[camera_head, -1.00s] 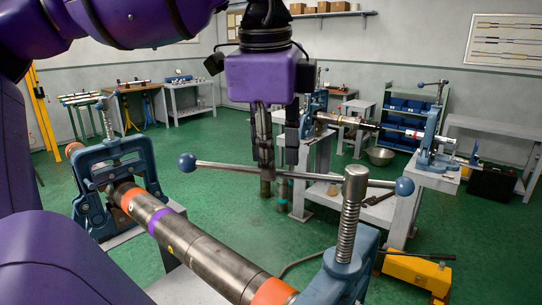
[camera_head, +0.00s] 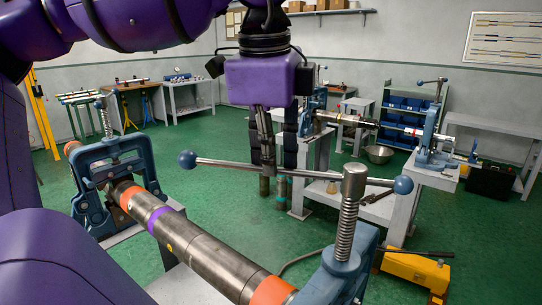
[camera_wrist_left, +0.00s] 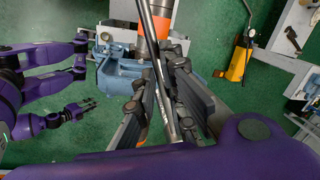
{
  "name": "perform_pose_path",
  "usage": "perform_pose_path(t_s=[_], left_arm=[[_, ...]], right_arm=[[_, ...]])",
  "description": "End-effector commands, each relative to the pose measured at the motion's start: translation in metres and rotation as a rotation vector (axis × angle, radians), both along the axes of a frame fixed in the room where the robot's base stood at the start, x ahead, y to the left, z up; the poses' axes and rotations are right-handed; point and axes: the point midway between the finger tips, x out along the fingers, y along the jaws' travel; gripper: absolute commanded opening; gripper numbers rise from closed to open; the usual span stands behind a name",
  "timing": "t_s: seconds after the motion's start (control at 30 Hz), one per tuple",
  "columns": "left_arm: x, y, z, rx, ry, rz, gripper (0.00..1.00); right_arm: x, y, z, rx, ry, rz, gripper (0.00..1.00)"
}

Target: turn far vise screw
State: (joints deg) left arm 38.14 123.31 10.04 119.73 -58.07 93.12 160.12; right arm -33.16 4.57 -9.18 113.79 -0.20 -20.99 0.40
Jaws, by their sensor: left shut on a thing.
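The near right blue vise (camera_head: 340,275) has an upright threaded screw (camera_head: 346,225) with a long steel handle bar (camera_head: 225,163) through its head. The bar has a blue ball at each end. My left gripper (camera_head: 276,164) points down and is shut on the bar, left of the screw head. In the left wrist view the bar (camera_wrist_left: 148,25) runs between the fingers of my left gripper (camera_wrist_left: 163,75). A second blue vise (camera_head: 108,160) stands at the left. My right gripper (camera_wrist_left: 86,104) shows small at the left of the left wrist view; its opening is unclear.
A grey pipe (camera_head: 200,250) with orange and purple bands runs between the two vises. A yellow tool (camera_head: 415,270) stands on the floor at right. Behind are a workbench (camera_head: 400,212), another vise (camera_head: 432,150) and a blue-bin shelf (camera_head: 405,115). Green floor is open at mid-left.

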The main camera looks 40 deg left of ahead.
Motion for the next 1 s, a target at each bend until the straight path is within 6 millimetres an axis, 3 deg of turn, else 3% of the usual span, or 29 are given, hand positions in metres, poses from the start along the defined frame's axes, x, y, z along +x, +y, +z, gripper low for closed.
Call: perform_pose_path(t_s=[0.33,0.7,0.73,0.83,1.0], left_arm=[[0.028,0.013,-0.003,0.000,0.004,-0.242,0.00],[0.031,0.014,-0.001,0.000,0.002,-0.277,0.00],[0.031,0.014,-0.001,0.000,0.002,-0.277,0.11],[0.031,0.014,-0.001,0.000,0.002,-0.276,0.25],[0.031,0.014,-0.001,0.000,0.002,-0.274,0.27]], right_arm=[[-0.005,-0.001,-0.009,-0.004,0.010,0.001,0.29],[0.001,-0.001,-0.006,-0.004,-0.001,0.003,0.29],[0.001,-0.001,-0.006,-0.004,-0.002,0.003,0.29],[0.002,-0.001,-0.006,-0.003,-0.002,0.001,0.29],[0.001,-0.001,-0.007,-0.003,0.001,0.000,0.29]])
